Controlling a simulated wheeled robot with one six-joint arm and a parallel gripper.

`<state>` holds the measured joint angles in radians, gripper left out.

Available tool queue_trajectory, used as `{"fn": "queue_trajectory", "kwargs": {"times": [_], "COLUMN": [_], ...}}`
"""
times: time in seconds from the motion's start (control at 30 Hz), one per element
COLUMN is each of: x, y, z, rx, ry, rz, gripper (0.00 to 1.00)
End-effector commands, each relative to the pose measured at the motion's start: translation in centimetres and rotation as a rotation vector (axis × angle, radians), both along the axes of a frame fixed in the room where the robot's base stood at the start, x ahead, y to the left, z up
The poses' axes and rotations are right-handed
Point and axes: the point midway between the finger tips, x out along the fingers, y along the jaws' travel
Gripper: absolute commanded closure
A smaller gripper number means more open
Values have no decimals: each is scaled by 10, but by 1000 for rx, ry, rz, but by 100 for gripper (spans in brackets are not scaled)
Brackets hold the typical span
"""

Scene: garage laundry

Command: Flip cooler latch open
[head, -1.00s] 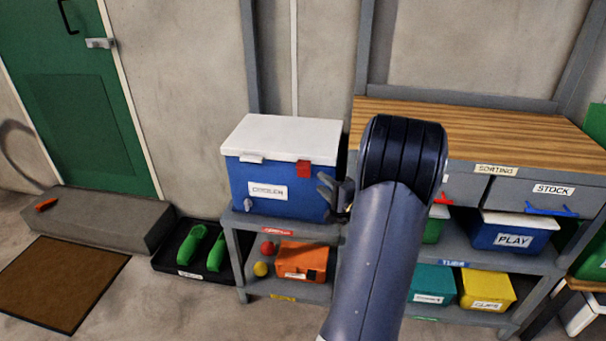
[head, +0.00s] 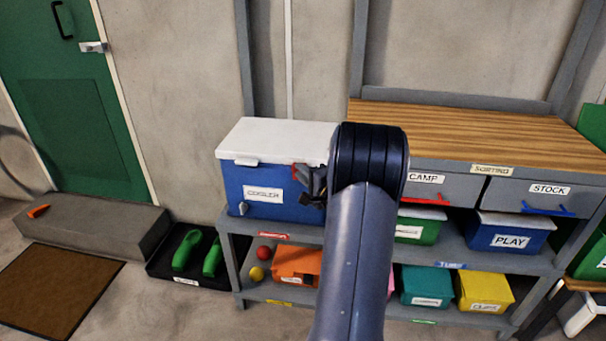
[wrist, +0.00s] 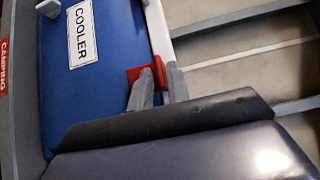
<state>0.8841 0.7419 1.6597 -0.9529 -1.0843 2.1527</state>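The cooler is a blue box (head: 235,184) with a white lid (head: 270,138), lid down, on the shelf unit. Its red latch (head: 295,172) is on the front near the right end, partly hidden by my gripper (head: 312,183). In the wrist view the latch (wrist: 134,74) is at the fingertips of my gripper (wrist: 160,70). One finger overlaps the latch and the other is beside it, near the white lid edge. A gap with red in it shows between the fingers. I cannot tell whether they touch the latch.
The cooler stands left of a wooden worktop (head: 450,125) with drawers. Lower shelves hold an orange box (head: 292,262), small balls and lidded bins. A black tray (head: 215,278) with green shoes, a grey step (head: 95,232) and a brown mat (head: 60,285) lie to the left.

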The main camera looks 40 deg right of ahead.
Motion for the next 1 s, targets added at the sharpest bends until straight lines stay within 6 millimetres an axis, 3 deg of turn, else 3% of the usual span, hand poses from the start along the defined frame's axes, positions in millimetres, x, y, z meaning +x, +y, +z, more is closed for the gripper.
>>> {"fn": "queue_trajectory", "kwargs": {"times": [0.2, 0.67, 1.0], "x": [0, -1, -7], "y": [0, 1, 8], "z": [0, -4, -20], "rx": [0, -25, -182], "ry": [0, -21, -158], "rz": [0, 1, 1], "gripper": [100, 100, 100]}}
